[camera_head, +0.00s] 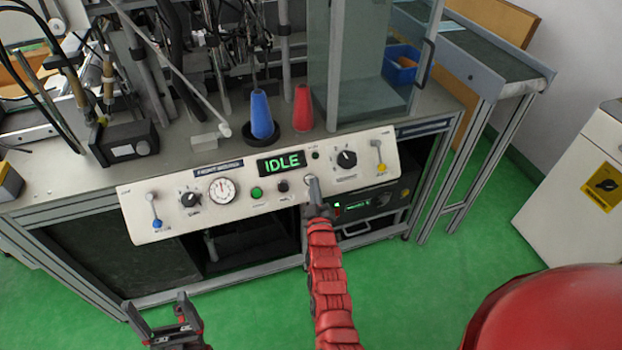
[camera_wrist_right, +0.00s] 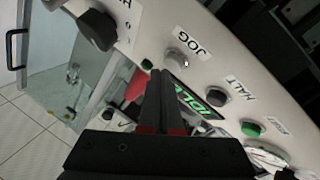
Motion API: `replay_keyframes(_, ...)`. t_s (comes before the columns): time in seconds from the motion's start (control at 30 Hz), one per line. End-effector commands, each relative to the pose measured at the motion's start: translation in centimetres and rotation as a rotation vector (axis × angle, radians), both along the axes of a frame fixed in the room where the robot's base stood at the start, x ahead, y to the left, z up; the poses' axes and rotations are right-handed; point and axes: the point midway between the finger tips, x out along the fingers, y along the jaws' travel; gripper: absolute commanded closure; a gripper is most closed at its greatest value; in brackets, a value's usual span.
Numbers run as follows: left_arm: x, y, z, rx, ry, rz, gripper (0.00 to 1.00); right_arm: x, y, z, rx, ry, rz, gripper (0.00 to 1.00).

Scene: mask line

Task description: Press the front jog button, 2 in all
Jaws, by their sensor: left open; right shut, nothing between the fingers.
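The sloped white front panel (camera_head: 150,205) carries a green-lit display (camera_head: 281,163) reading IDLE. In the right wrist view the jog button (camera_wrist_right: 177,58) is a small pale grey knob beside the printed word JOG. My right gripper (camera_head: 313,183) is shut and empty, reaching up to the panel below the display; it covers most of the jog button's place in the head view. In the right wrist view its fingertips (camera_wrist_right: 160,73) are close beside the jog button; I cannot tell whether they touch. My left gripper (camera_head: 160,308) is open and empty, low in front of the bench.
A dark halt button (camera_head: 282,186) and a green button (camera_head: 256,192) sit left of the jog button. Blue (camera_head: 261,115) and red (camera_head: 302,108) cones stand behind the panel. The green floor in front is clear.

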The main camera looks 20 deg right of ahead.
Motion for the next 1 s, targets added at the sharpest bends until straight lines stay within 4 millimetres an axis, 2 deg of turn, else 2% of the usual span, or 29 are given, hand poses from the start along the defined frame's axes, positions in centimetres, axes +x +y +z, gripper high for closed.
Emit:
replay_keyframes(0.47,0.0,0.0,0.5,0.000,0.000,0.000,0.13,-0.5,0.0,0.6,0.000,-0.002,-0.001,1.00)
replay_keyframes(1.0,0.0,0.0,3.2,0.000,0.000,0.000,0.13,-4.1,-0.2,3.6,-0.001,0.000,-0.001,1.00)
